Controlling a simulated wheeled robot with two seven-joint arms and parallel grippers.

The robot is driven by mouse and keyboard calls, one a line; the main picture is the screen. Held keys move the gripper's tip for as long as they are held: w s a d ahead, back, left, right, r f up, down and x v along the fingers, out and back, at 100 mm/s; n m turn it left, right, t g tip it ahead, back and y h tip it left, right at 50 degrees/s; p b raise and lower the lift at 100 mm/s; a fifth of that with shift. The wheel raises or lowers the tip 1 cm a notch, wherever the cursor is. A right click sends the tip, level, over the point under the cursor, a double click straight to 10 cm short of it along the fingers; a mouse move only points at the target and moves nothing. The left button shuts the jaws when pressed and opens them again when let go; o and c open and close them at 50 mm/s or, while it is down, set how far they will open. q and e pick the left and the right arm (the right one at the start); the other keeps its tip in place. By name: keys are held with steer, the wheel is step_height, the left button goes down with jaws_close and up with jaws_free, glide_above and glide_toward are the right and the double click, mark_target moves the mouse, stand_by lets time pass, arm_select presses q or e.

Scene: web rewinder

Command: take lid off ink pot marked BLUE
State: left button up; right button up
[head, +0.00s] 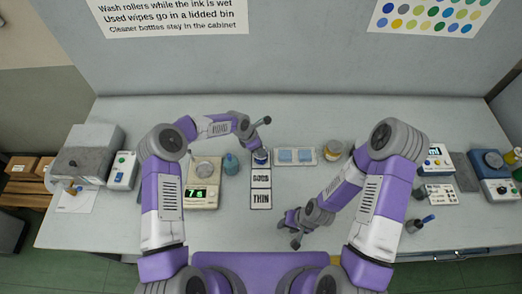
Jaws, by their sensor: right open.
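A small pot (261,158) with a dark blue top stands at the far end of a strip of label cards. Its marking is too small to read. My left gripper (267,135) is just beyond and above the pot, its fingers apart, with nothing seen between them. One finger comes close to the pot's top in the picture; I cannot tell whether it touches. My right gripper (289,232) is open and empty over the front of the table, right of the strip.
The label strip (261,180) has cards, one reading THIN. Grey table (300,118) is clear at the back.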

arm_select(q)
steer(key=shift+c, duration=0.5)
jaws_close()
